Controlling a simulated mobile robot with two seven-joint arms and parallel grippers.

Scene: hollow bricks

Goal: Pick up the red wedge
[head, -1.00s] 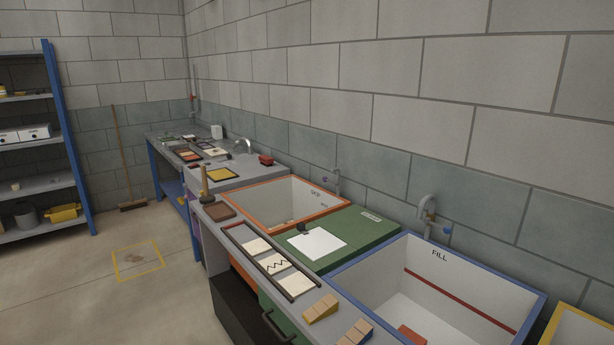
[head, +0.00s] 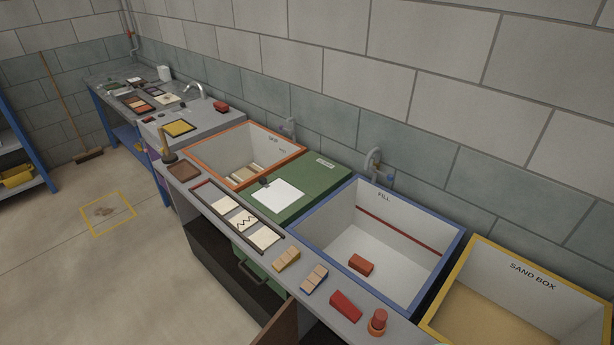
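A red block (head: 345,306), which looks like the red wedge, lies on the narrow grey front ledge in front of the blue-rimmed FILL basin. It sits between a wooden-topped wedge with blue sides (head: 314,279) and a round red-topped piece (head: 378,321). A wooden-topped wedge with yellow sides (head: 286,259) lies farther left on the ledge. Another red brick (head: 361,265) lies inside the FILL basin (head: 329,239). Neither of my grippers is in view.
The yellow-rimmed SAND BOX (head: 487,246) stands at the right. The green cover (head: 318,181) and the orange-rimmed basin (head: 202,165) are to the left. A tray of cards (head: 212,190) lies on the ledge. A small red object (head: 221,107) sits farther back. Floor at left is mostly clear.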

